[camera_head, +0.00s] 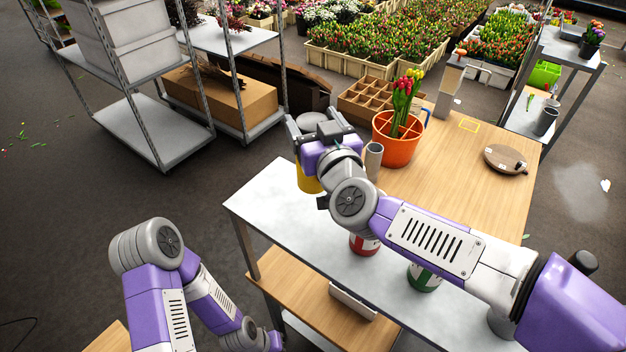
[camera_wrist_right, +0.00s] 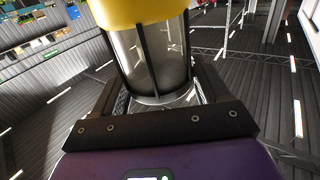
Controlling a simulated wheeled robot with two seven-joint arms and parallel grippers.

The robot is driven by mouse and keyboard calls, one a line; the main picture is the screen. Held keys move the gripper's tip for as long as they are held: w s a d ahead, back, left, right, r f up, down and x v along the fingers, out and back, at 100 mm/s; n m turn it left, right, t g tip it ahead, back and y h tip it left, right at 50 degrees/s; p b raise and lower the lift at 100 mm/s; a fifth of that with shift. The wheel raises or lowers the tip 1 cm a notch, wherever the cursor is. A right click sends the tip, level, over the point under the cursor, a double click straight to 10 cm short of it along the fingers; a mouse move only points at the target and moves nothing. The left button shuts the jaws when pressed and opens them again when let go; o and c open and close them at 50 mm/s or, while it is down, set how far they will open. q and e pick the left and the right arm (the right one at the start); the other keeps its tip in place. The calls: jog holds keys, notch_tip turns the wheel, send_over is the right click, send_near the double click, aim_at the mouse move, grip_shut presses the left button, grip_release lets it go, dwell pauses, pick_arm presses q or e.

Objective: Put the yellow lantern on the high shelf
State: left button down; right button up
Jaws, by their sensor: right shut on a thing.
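The yellow lantern (camera_head: 308,178) is mostly hidden behind my right gripper (camera_head: 307,130) in the head view. In the right wrist view, its yellow part (camera_wrist_right: 138,12) and clear, dark-barred body (camera_wrist_right: 155,62) stand between the fingers. My right gripper is shut on it, near the far-left end of a grey upper shelf (camera_head: 285,205). I cannot tell whether the lantern touches the shelf. A red lantern-like item (camera_head: 365,244) and a green one (camera_head: 424,278) stand on that shelf, partly covered by my right arm. My left gripper (camera_head: 272,342) is low at the bottom edge, its jaws unclear.
A wooden lower shelf (camera_head: 318,307) lies under the grey one. A wooden table (camera_head: 450,170) adjoins behind, with an orange pot of tulips (camera_head: 397,150), a grey cylinder (camera_head: 373,160) and a round brown item (camera_head: 506,159). A metal rack (camera_head: 165,135) stands at the left.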

jog(key=shift+f, duration=0.25)
jog(key=shift+s+f+b, duration=0.2)
jog(key=shift+f+b, duration=1.6)
jog(key=shift+f, duration=2.7)
jog(key=shift+f, duration=0.2)
jog(key=o, duration=1.4)
jog(key=shift+r, duration=0.1)
